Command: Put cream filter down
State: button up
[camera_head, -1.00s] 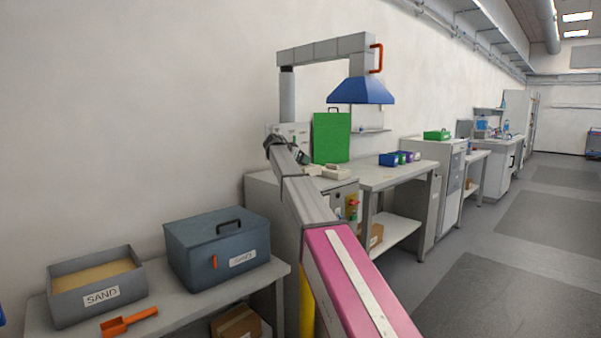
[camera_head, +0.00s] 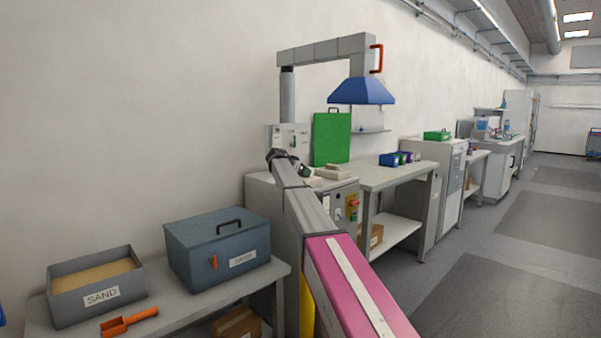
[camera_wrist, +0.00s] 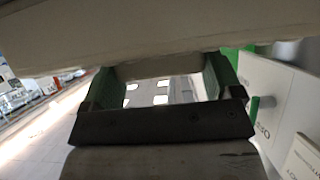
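The cream filter (camera_wrist: 160,45) is a pale slab across the top of the wrist view. The green-tipped fingers of my gripper (camera_wrist: 163,72) reach up to it on either side, and a cream part shows between their ends. The exact contact is partly hidden. In the head view my gripper (camera_head: 304,171) is small, above the front of a grey cabinet (camera_head: 325,212), with the cream filter (camera_head: 314,182) just below it. I cannot tell whether the filter touches the cabinet top. Another cream block (camera_head: 334,171) lies on the cabinet, close to the right.
A grey-white control box (camera_head: 290,136) and an upright green panel (camera_head: 331,138) stand behind my gripper. A blue extraction hood (camera_head: 361,91) hangs above. A workbench (camera_head: 385,176) with small coloured bins is to the right. A sand box (camera_head: 218,252) stands at front left.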

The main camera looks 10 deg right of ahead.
jog(key=shift+o, duration=1.1)
jog(key=shift+r, duration=0.15)
jog(key=v, duration=1.2)
